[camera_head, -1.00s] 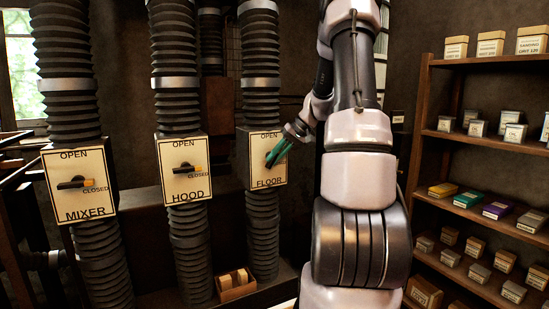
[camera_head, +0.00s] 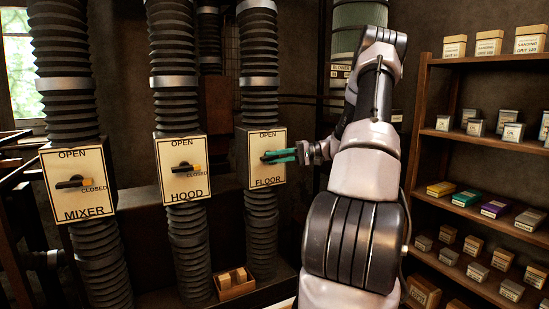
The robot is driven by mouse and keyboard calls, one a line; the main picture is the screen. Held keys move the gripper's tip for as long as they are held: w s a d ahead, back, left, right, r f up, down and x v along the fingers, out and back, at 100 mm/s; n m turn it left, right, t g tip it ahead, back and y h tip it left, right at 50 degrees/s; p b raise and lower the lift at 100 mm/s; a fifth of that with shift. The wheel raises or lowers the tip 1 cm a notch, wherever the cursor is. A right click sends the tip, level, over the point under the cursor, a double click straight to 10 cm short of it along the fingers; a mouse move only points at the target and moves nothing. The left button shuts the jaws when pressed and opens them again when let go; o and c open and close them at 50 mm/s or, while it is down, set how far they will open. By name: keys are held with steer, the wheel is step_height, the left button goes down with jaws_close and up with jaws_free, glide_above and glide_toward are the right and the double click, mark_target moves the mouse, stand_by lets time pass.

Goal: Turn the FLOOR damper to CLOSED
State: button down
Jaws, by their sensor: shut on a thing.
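The FLOOR damper (camera_head: 267,172) is a cream plate on a box in the rightmost of three ribbed ducts, with OPEN at its top and FLOOR at its bottom. My gripper (camera_head: 270,157) reaches it from the right, with its green fingers lying level across the plate's middle. The fingers are shut on the FLOOR damper's handle, which they mostly hide. The handle's exact angle and the CLOSED mark at the plate's right are covered by the fingers.
The MIXER damper (camera_head: 78,184) and HOOD damper (camera_head: 184,169) stand to the left, their handles level toward CLOSED. A small wooden box (camera_head: 235,284) sits below. A shelf (camera_head: 480,145) with several small boxes stands at the right. A green cylinder (camera_head: 357,40) stands behind my arm.

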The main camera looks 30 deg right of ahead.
steer(key=shift+w+d+r+t+y, duration=0.1)
steer(key=shift+w+d+t+y, duration=0.15)
steer(key=shift+y, duration=0.25)
steer(key=shift+a+m, duration=0.1)
steer(key=shift+m, duration=0.2)
steer(key=c, duration=0.9)
jaws_free()
steer(key=shift+s, duration=0.1)
steer(key=v, duration=1)
steer(key=shift+s+d+f, duration=0.1)
steer(key=shift+d+f, duration=0.15)
steer(key=shift+d, duration=0.1)
